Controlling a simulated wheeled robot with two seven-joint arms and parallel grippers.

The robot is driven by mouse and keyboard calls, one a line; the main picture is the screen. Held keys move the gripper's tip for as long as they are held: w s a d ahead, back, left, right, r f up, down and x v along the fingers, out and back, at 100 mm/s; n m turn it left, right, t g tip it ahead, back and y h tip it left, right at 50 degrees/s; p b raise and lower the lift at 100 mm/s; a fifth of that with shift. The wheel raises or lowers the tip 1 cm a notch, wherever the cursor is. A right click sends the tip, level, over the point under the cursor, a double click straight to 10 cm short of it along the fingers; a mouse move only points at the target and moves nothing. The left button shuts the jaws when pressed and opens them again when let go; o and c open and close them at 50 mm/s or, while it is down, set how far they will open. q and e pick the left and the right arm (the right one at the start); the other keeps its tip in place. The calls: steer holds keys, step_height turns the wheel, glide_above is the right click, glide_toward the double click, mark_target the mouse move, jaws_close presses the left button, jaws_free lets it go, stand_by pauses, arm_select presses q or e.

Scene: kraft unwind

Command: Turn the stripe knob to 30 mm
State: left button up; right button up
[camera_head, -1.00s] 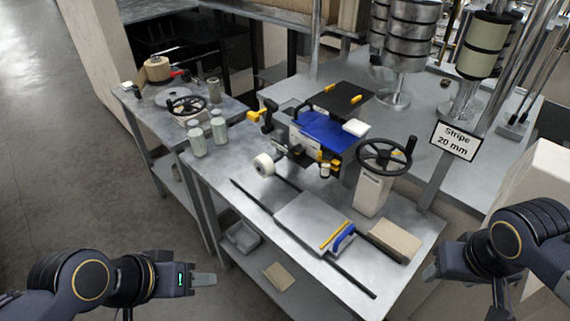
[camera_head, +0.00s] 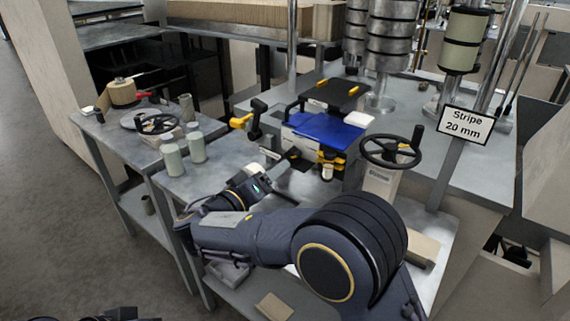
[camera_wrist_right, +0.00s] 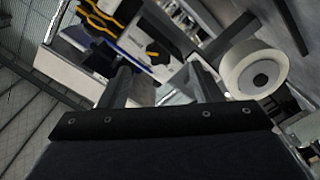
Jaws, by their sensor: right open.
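The sign (camera_head: 466,124) reads "Stripe 20 mm". My right gripper (camera_head: 286,166) reaches left across the table, well left of the handwheel, close to the blue-topped machine (camera_head: 325,130). In the right wrist view its two fingers (camera_wrist_right: 163,85) are apart with nothing held.
Pale green bottles (camera_head: 184,154) stand on the table's left side. A tan block (camera_head: 425,246) lies at the front right. My right arm covers much of the front tabletop.

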mark_target(291, 159)
steer(key=p+x, duration=0.1)
steer(key=x, duration=0.5)
steer(key=shift+w+d, duration=0.15)
steer(key=shift+d, duration=0.05)
steer(key=c, duration=1)
